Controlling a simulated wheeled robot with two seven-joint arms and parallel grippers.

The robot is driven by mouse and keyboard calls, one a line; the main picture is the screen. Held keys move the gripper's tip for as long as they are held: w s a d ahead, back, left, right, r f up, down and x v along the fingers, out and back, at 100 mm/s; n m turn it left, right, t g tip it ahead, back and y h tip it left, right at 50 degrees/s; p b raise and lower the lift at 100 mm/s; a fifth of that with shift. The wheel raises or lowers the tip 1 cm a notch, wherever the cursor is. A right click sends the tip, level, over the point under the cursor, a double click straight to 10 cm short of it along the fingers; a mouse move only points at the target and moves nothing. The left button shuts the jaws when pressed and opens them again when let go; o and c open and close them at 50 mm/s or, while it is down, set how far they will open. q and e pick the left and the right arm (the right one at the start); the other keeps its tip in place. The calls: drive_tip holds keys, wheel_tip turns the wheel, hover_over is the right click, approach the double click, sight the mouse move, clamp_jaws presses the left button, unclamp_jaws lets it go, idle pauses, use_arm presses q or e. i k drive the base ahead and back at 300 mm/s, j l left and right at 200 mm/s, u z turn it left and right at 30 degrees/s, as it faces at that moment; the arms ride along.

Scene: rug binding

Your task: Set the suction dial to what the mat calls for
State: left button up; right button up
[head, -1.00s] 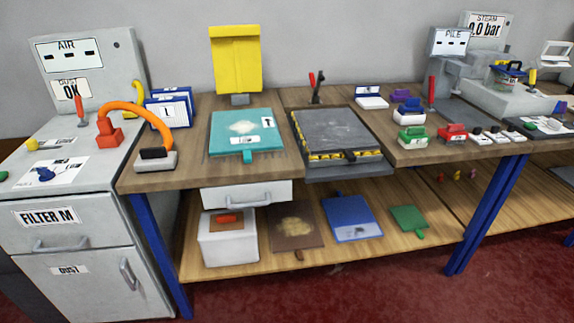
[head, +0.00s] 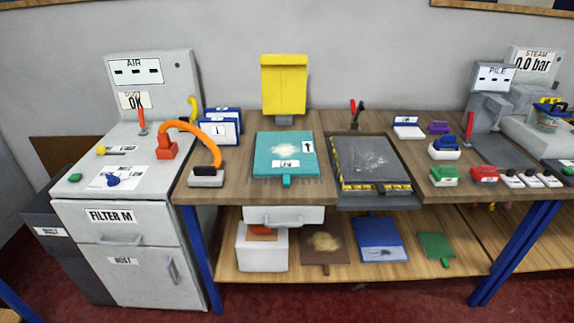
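The blue dial (head: 113,181) sits on a white label plate (head: 128,173) on top of the grey air cabinet at the left. Its pointer setting is too small to read. A teal mat (head: 263,146) lies on the wooden bench, with a pale dusty patch, a white arrow tag (head: 308,146) and a lettered tag (head: 286,164) whose wording I cannot read surely. Neither of my grippers is in view.
An orange hose (head: 196,128) arches from a red fitting to a nozzle block (head: 205,176) at the bench's left end. A dark framed tray (head: 370,162) is right of the mat. More mats lie on the lower shelf (head: 340,264).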

sight(113, 181)
drive_tip(key=i+j+u, duration=0.15)
drive_tip(key=i+j, duration=0.3)
drive_tip(key=i+j+u, duration=0.15)
drive_tip(key=i+j, duration=0.2)
drive_tip(key=i, duration=0.35)
